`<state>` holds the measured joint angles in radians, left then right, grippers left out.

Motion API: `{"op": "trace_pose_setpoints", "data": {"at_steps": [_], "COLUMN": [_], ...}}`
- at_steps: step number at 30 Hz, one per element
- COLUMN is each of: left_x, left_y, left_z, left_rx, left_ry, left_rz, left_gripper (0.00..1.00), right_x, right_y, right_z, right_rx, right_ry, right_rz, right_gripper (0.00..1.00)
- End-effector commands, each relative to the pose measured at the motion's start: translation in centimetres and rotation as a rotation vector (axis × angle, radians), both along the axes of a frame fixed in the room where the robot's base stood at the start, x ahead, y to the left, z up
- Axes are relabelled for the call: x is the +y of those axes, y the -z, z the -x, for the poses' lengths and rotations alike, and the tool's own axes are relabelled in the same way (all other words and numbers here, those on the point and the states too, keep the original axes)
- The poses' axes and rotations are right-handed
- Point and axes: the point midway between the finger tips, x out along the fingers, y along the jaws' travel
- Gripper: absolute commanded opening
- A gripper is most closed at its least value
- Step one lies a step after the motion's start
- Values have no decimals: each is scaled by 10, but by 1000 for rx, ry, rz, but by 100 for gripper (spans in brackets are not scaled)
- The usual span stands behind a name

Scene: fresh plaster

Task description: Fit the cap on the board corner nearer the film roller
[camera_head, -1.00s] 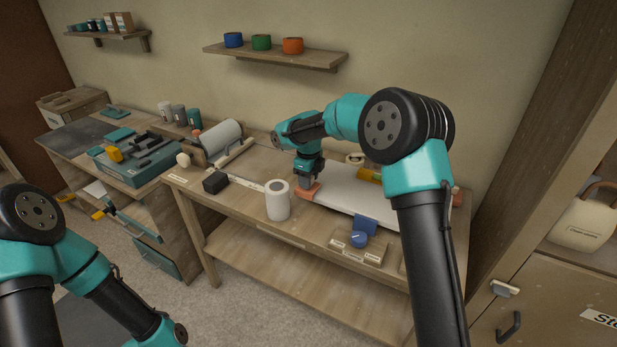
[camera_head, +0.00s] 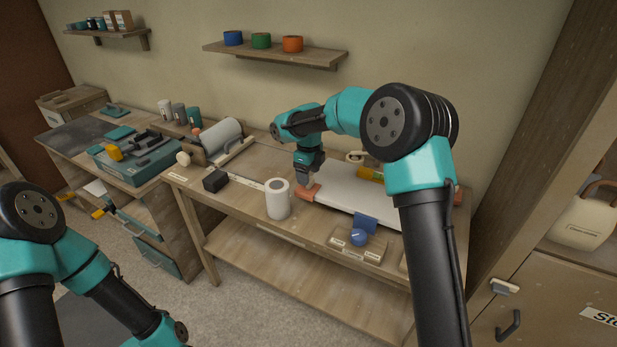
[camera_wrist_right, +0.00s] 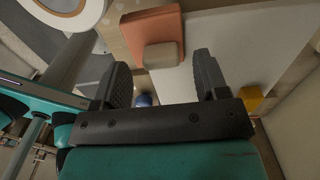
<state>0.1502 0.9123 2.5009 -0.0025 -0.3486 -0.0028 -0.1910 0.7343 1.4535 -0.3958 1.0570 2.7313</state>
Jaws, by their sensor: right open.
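A salmon-orange cap (camera_head: 309,194) sits at the left near corner of the white board (camera_head: 345,189). In the right wrist view the cap (camera_wrist_right: 153,28) has a paler block (camera_wrist_right: 161,55) on it and lies against the board's (camera_wrist_right: 235,45) edge. How far it is seated over the corner I cannot tell. My right gripper (camera_head: 303,181) is just above the cap. In the wrist view its fingers (camera_wrist_right: 163,78) are apart, with nothing clamped between them. The film roller appears to be the pale roll (camera_head: 221,134) in a holder, left of the board. My left gripper is out of view.
A white cylinder (camera_head: 278,203) stands on the bench left of the cap, with a black block (camera_head: 215,181) farther left. A second salmon piece (camera_head: 458,196) shows at the right.

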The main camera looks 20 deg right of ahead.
Motion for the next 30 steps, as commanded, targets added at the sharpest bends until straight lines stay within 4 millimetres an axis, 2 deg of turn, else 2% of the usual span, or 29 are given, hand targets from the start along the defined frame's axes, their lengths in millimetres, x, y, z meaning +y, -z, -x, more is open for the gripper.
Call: {"op": "trace_pose_setpoints", "data": {"at_steps": [15,21,30], "left_x": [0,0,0], "left_y": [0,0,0], "left_z": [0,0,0], "left_rx": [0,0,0], "left_ry": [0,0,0], "left_rz": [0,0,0], "left_gripper": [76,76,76], "right_x": [0,0,0], "right_y": [-94,-110,-112], "right_z": [0,0,0], "right_rx": [-4,-1,1], "right_ry": [0,0,0], "right_rz": [-1,1,1], "right_gripper": [67,67,67]}}
